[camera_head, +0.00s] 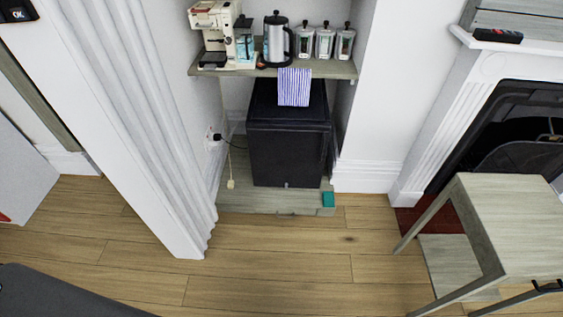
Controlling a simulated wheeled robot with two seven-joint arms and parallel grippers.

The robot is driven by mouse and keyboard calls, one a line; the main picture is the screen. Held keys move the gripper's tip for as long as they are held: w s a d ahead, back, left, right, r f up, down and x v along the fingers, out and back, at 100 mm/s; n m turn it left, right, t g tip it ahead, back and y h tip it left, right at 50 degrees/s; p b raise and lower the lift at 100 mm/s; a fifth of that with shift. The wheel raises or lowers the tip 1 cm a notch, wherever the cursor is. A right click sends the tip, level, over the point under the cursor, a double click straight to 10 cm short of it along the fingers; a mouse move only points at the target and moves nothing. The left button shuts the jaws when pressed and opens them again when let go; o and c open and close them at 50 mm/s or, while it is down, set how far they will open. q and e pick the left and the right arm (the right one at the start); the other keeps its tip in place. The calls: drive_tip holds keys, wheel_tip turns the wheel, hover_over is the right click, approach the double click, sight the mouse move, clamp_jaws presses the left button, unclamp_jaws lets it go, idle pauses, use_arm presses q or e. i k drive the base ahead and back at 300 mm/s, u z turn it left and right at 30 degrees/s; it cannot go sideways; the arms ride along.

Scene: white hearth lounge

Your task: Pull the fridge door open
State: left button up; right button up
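The fridge (288,150) is a small black box in the alcove, standing on a low grey wooden plinth (262,202) under a shelf. Its front door looks shut, and no clear handle can be made out. A blue-striped cloth (294,87) hangs from the shelf edge over the upper part of the fridge. Neither of my grippers is in view.
The shelf (340,69) holds a coffee machine (212,30), a kettle (277,40) and several jars. A fluted white pillar (150,120) stands left of the alcove. A small wooden table (510,215) stands at right by the fireplace. Floor (290,250) before the plinth is clear.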

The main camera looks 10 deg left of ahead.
sight(293, 152)
drive_tip(key=k, duration=0.65)
drive_tip(key=z, duration=0.5)
drive_tip(key=i, duration=1.6)
drive_tip(key=u, duration=0.35)
